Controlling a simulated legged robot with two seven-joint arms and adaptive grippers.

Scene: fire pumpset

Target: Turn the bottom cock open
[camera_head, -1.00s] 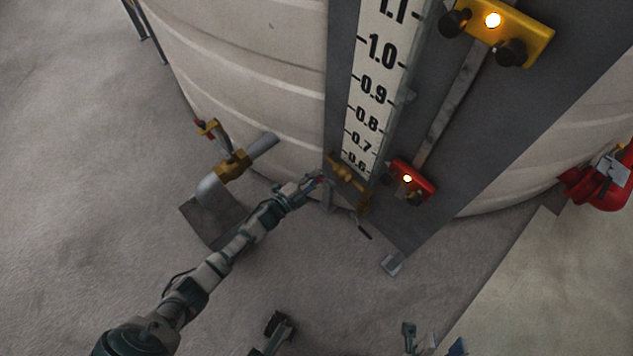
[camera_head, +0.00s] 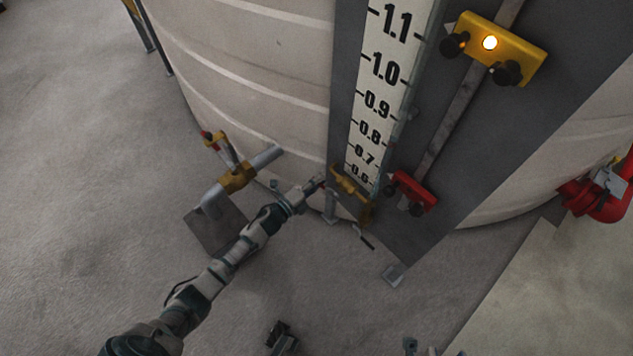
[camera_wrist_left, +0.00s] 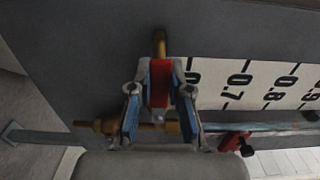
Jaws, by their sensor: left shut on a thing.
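The bottom cock (camera_head: 350,186) is a brass fitting at the foot of the white level gauge on the tank. Its red handle (camera_wrist_left: 160,82) shows in the left wrist view between my fingers, with a brass pipe end above it and brass body behind and below. My left gripper (camera_head: 319,183) reaches in from the left and is shut on the red handle. In the left wrist view the gripper (camera_wrist_left: 160,98) has its blue-padded fingers on both sides of the handle. The fingers hide part of the cock's body.
The gauge scale (camera_head: 378,100) rises above the cock. A red box (camera_head: 411,192) and a yellow lit box (camera_head: 493,48) sit to its right. A brass valve on a grey pipe (camera_head: 238,178) stands left of my arm. The floor in front is mostly clear.

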